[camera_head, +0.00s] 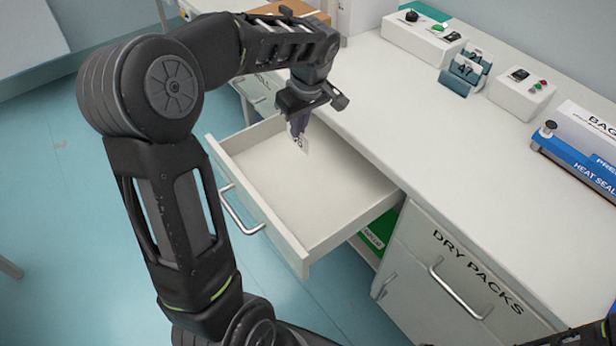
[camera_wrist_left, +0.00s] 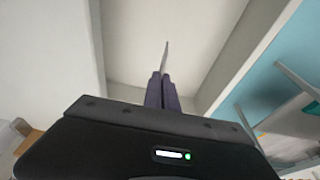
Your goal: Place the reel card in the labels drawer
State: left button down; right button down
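A small white card with dark print, the reel card (camera_head: 303,143), hangs from my left gripper (camera_head: 298,126) in the head view. The gripper points down over the open drawer (camera_head: 305,196), near its back left part, and its fingers are shut on the card. In the left wrist view the card (camera_wrist_left: 165,57) shows as a thin edge between the dark fingers (camera_wrist_left: 163,84), above the pale drawer floor. The drawer is pulled out and looks empty; its label is not readable here. My right gripper is not in view; only a bit of dark arm shows at the bottom right.
The white counter (camera_head: 440,125) holds control boxes (camera_head: 522,92), teal numbered holders (camera_head: 463,75) and a blue heat sealer (camera_head: 580,165). A closed "DRY PACKS" drawer (camera_head: 465,270) is to the right. A green item (camera_head: 377,232) sits below the open drawer.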

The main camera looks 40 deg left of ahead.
aim_at(299, 147)
pick_arm(q)
jog(key=shift+s+d+x, duration=0.1)
jog(key=shift+d+x, duration=0.15)
jog(key=shift+x, duration=0.75)
jog(key=shift+s+d+x, duration=0.1)
jog(key=shift+d+x, duration=0.1)
jog(key=shift+x, duration=0.8)
jog(key=shift+d+x, duration=0.25)
jog(key=shift+x, duration=0.75)
jog(key=shift+f, duration=0.3)
jog(key=shift+d+x, duration=0.2)
jog(key=shift+x, duration=0.65)
jog(key=shift+d+x, duration=0.2)
jog(key=shift+x, duration=0.65)
jog(key=shift+s+f, duration=0.1)
jog(key=shift+f, duration=0.05)
jog(key=shift+f+b, duration=0.15)
jog(key=shift+b, duration=0.2)
jog(key=c, duration=1.7)
grip_release()
jog(key=p+v, duration=0.1)
jog(key=v, duration=1.1)
jog(key=shift+r, duration=0.25)
